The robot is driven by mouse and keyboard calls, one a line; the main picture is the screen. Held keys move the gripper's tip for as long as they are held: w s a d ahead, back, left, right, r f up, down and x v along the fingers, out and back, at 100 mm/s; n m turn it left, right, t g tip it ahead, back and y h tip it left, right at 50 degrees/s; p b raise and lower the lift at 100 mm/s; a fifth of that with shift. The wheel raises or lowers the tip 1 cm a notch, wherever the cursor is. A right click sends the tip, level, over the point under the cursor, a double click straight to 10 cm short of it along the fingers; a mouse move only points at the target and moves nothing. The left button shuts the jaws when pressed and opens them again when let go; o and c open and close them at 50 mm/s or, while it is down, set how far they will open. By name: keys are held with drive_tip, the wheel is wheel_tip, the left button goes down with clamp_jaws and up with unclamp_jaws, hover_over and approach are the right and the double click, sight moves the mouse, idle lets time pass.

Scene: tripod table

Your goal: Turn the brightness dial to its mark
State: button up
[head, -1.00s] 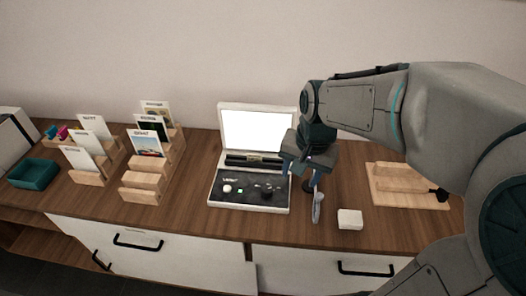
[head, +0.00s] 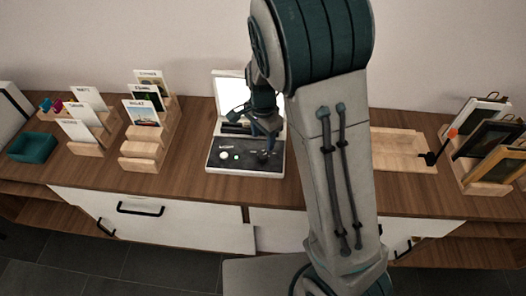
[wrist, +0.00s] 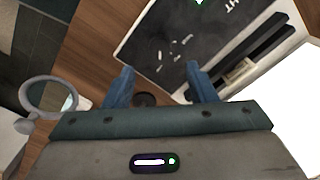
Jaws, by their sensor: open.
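The light device (head: 212,166) has a dark control panel with a white knob (head: 224,155), a green light and a black brightness dial (head: 263,156) at its right. In the wrist view the dial's area (wrist: 174,52) shows white marks on black. The dial's pointer and its target mark cannot be told apart. My gripper (head: 265,140) is above the right part of the panel, partly hiding the dial. In the wrist view its blue fingers (wrist: 158,68) are apart, with nothing held. Contact with the dial is not seen.
The device's bright white screen (head: 229,86) stands behind. Card racks (head: 145,150) and a teal tray (head: 32,147) are left. A wooden board (head: 400,150) and framed pictures (head: 495,140) are right.

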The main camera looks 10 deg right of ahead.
sight(263, 155)
wheel_tip(263, 155, down, 8)
drive_tip(key=shift+r, duration=0.2)
drive_tip(key=c, duration=1)
